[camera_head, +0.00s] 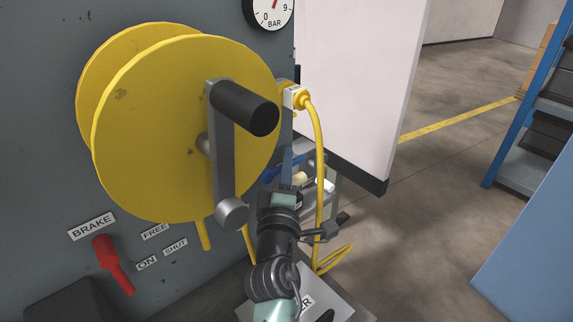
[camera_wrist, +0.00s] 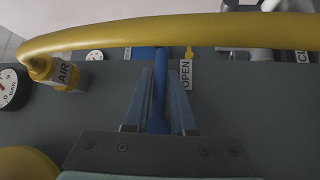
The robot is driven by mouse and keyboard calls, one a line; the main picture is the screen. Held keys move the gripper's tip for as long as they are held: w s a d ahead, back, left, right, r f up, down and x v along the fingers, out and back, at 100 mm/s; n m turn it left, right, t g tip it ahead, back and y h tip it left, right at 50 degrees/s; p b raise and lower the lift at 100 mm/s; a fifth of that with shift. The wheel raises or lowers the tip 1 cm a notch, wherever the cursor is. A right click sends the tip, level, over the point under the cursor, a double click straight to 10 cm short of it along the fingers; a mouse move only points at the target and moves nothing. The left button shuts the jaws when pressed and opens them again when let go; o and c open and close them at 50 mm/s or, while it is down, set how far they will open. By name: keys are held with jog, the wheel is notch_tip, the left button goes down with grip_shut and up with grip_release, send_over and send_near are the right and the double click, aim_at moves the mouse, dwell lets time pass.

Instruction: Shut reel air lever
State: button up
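The blue air lever (camera_wrist: 158,95) shows in the wrist view as a narrow bar on the grey panel, beside the OPEN label (camera_wrist: 186,74). My gripper (camera_wrist: 160,72) has one finger on each side of the lever. The fingers look parted, with narrow gaps to the bar; contact is not clear. In the head view my gripper (camera_head: 289,180) is right of and partly below the yellow reel (camera_head: 150,130). The lever is hard to make out there. The AIR label (camera_wrist: 64,74) sits at a yellow hose connector (camera_wrist: 40,67).
A yellow hose (camera_head: 319,150) hangs close to the right of my gripper. It crosses the top of the wrist view. The reel's crank (camera_head: 222,150) stands out from the reel. A red brake lever (camera_head: 112,262) is at lower left. The floor to the right is open.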

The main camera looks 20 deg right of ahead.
grip_shut()
dwell(1.1)
